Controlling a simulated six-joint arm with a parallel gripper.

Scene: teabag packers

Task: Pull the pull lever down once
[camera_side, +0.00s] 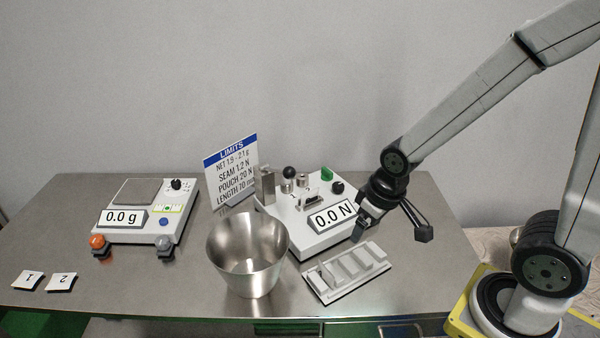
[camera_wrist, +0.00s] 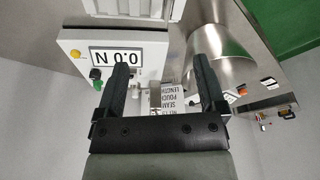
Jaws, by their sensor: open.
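The force tester (camera_side: 292,217) is a white box with a 0.0 N display (camera_side: 332,216), right of the steel bowl. A black ball knob (camera_side: 289,172), seemingly the pull lever's, stands up at its back left. In the wrist view the tester (camera_wrist: 146,48) shows at upper left with its display (camera_wrist: 115,56). I cannot make out the ball knob there; the left finger covers part of the tester. My gripper (camera_side: 364,224) is over the tester's right side, apart from the knob. In the wrist view my gripper (camera_wrist: 161,66) is open, with nothing held between the fingers.
A steel bowl (camera_side: 247,262) stands in front of the tester and a grey slotted tray (camera_side: 327,287) at front right. A LIMITS sign (camera_side: 231,168) stands behind the bowl. A scale (camera_side: 128,226) and two numbered packets (camera_side: 27,281) are at left. Bare table lies between scale and bowl.

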